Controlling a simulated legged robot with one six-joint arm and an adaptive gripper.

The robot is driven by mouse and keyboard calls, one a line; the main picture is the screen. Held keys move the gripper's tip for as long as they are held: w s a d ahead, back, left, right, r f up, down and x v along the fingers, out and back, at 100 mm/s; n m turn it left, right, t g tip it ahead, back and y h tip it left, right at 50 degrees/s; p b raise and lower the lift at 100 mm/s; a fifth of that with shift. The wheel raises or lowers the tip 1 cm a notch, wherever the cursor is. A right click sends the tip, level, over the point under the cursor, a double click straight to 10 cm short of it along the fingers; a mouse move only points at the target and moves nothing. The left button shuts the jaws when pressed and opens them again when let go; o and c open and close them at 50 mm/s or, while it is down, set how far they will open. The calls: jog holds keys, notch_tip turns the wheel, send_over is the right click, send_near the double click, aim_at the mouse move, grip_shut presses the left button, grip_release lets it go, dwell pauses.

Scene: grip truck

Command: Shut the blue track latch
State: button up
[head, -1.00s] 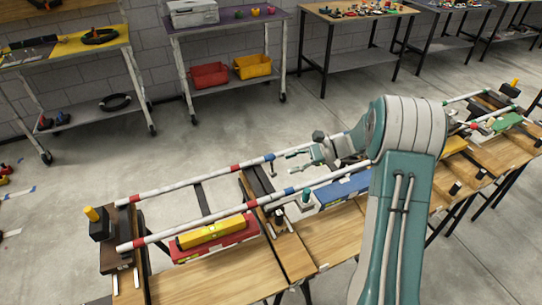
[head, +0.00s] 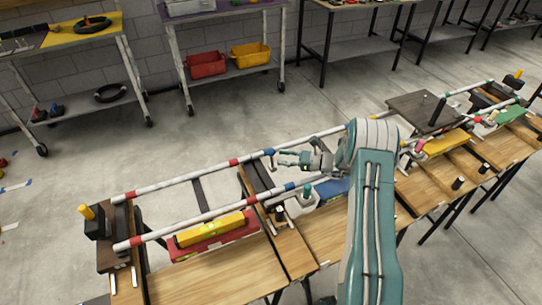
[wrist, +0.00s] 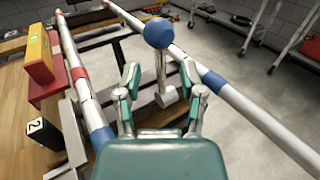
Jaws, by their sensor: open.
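The blue track latch shows in the wrist view as a blue ball knob (wrist: 159,33) on a pale metal lever that stands up between the two rails. My gripper (wrist: 161,82) is open, with one finger to each side of the lever in the picture; I see no clear contact. The knob appears above the fingertips. In the head view my gripper (head: 277,158) is over the track, close to the blue band on the far rail. I cannot pick out the knob for sure there.
White rails (head: 180,184) with red and blue bands run along the wooden benches (head: 215,277). A yellow level (head: 210,230) lies on a red block by the near rail. A dark plate (head: 425,113) stands farther right.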

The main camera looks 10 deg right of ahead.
aim_at(272, 156)
jog(key=shift+x, duration=2.1)
grip_shut()
